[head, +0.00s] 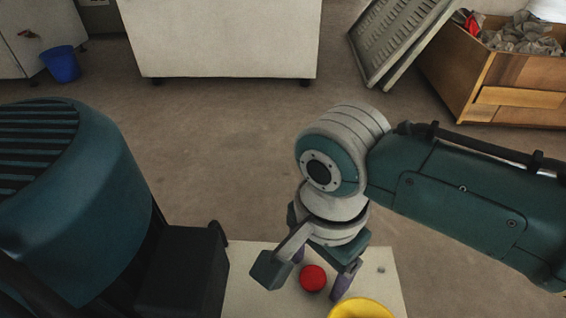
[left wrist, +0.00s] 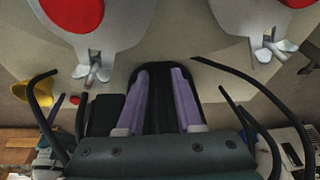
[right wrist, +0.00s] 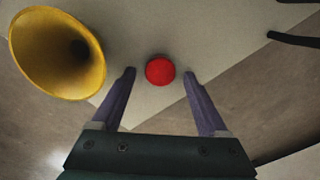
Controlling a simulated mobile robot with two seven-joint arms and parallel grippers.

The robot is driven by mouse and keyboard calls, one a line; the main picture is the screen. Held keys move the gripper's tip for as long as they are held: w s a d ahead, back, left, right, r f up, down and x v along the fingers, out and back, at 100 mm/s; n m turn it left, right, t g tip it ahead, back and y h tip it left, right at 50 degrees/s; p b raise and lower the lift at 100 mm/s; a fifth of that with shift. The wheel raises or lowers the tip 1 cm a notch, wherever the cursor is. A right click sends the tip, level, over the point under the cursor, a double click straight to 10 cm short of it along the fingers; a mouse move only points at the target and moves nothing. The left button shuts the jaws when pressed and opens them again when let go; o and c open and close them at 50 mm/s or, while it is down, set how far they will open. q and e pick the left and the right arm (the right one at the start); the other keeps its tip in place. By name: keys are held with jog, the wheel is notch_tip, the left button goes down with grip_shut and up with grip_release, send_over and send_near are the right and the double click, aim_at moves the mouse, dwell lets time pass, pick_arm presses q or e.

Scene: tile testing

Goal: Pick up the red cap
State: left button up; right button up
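The red cap (head: 313,278) is small and round and lies on a pale tabletop (head: 250,290). My right gripper (head: 318,272) is open above it, pointing down. In the right wrist view the cap (right wrist: 160,70) shows between the purple fingertips, with a gap on each side and no contact visible. In the left wrist view the cap (left wrist: 74,100) is small, at the left. My left gripper (left wrist: 160,70) has its purple fingers apart with a dark shape showing between them; it is away from the cap. Its fingers are not visible in the head view.
A yellow funnel (right wrist: 58,52) stands close to the cap, on the left in the right wrist view; its rim (head: 362,309) shows at the head view's bottom edge. A blue bin (head: 61,64), a white cabinet (head: 220,40) and a wooden crate (head: 520,72) are farther off on the floor.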

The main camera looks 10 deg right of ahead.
grip_shut()
dwell(0.4)
